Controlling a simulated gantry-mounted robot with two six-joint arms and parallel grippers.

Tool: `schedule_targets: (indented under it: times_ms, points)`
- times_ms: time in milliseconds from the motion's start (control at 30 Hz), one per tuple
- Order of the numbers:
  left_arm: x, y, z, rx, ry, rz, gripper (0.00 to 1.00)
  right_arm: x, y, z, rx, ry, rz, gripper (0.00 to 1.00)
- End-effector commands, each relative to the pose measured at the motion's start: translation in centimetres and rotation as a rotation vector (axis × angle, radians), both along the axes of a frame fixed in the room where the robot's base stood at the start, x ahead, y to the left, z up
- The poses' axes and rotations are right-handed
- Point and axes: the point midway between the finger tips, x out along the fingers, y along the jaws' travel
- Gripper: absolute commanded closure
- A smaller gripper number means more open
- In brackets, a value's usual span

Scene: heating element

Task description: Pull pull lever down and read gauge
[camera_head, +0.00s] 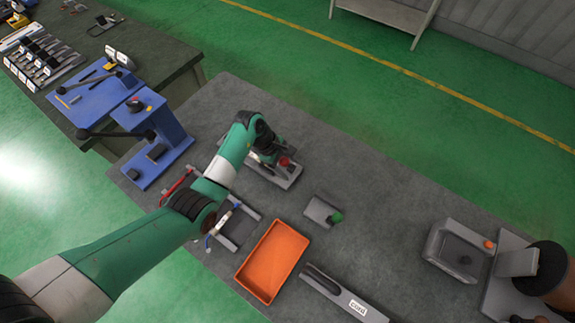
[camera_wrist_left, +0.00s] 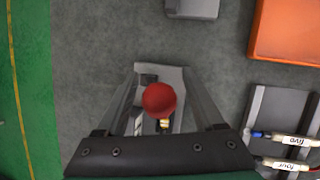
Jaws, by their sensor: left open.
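A lever with a red ball knob (camera_head: 285,161) rises from a small grey base (camera_head: 290,180) on the grey table. In the left wrist view the red knob (camera_wrist_left: 160,99) shows between the two fingers, with part of the base (camera_wrist_left: 170,76) behind it. My left gripper (camera_wrist_left: 162,80) is open, with one finger on each side of the knob and gaps visible on both sides. In the head view this gripper (camera_head: 272,153) is at the base, and the arm hides part of it. I cannot make out a gauge face. My right gripper is not in view.
An orange tray (camera_head: 272,262) lies in front of the lever base. A small grey block with a green part (camera_head: 323,211) stands to its right. A rack with red and blue handles (camera_head: 238,228) lies under my arm. Blue fixtures (camera_head: 160,135) stand left.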

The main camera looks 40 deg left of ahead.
Motion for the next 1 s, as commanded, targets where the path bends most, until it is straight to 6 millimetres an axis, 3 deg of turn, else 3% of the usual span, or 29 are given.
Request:
schedule_targets:
  times_ms: [67,400,1000]
  points:
    - [0.00,0.01,0.03,0.000,0.000,0.000,0.37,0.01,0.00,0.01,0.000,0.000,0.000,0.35]
    - [0.00,0.03,0.06,0.000,0.000,0.000,0.99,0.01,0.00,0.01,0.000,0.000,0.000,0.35]
    - [0.01,0.02,0.09,-0.001,-0.001,0.000,1.00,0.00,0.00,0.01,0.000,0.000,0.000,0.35]
